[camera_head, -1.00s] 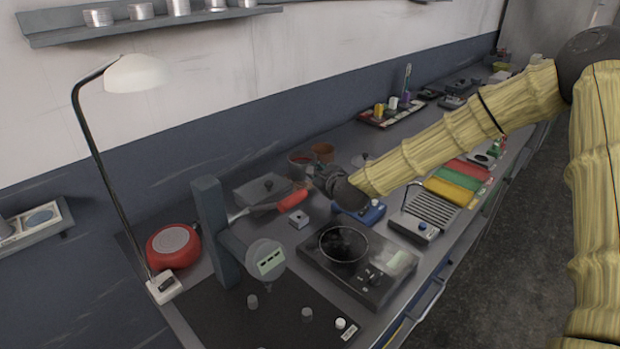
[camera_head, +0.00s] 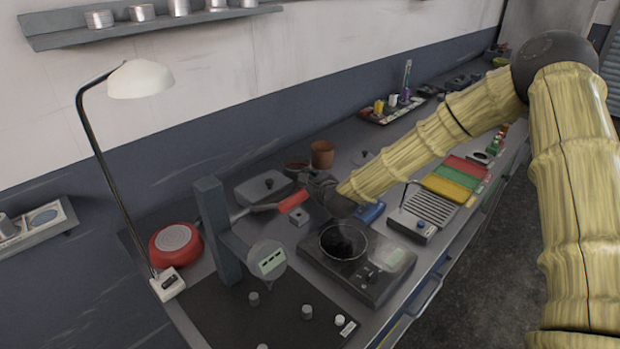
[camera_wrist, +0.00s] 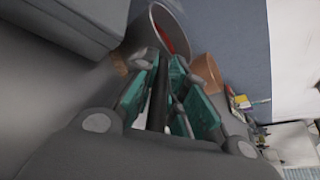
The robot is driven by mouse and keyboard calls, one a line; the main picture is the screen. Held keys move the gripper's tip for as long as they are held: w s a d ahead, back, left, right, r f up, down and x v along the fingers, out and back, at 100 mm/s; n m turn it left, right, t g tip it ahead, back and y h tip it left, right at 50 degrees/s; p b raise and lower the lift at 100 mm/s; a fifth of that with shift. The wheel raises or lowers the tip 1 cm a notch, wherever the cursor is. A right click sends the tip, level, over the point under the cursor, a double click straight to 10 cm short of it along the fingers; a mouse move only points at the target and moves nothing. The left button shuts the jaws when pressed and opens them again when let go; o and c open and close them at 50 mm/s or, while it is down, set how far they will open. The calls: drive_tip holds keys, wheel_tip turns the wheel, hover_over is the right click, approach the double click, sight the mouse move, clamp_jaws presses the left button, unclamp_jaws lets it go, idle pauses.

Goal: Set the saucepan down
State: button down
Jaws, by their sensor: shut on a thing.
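The saucepan (camera_head: 296,166) is grey with a reddish inside. It shows at the back of the bench, partly hidden by my gripper (camera_head: 318,184). In the wrist view the saucepan (camera_wrist: 159,24) lies beyond the fingertips, and its dark handle (camera_wrist: 158,100) runs back between the teal fingers. My gripper (camera_wrist: 165,66) is shut on that handle. I cannot tell whether the pan's base touches the bench.
A terracotta pot (camera_head: 322,153) stands close behind the saucepan. A grey lidded box (camera_head: 264,187) and a red handle (camera_head: 293,201) lie to its left. A hotplate (camera_head: 385,282) with a dark round vessel (camera_head: 343,243) is in front. A lamp (camera_head: 140,80) stands left.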

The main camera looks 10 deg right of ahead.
drive_tip(key=shift+f, duration=0.2)
drive_tip(key=c, duration=1.5)
unclamp_jaws()
drive_tip(key=shift+o, duration=0.2)
drive_tip(key=shift+r, duration=0.1)
drive_tip(key=shift+r, duration=0.1)
drive_tip(key=shift+s, duration=0.2)
drive_tip(key=b+v, duration=0.3)
drive_tip(key=v, duration=0.8)
drive_tip(key=shift+s+d+r, duration=0.1)
drive_tip(key=shift+s, duration=0.15)
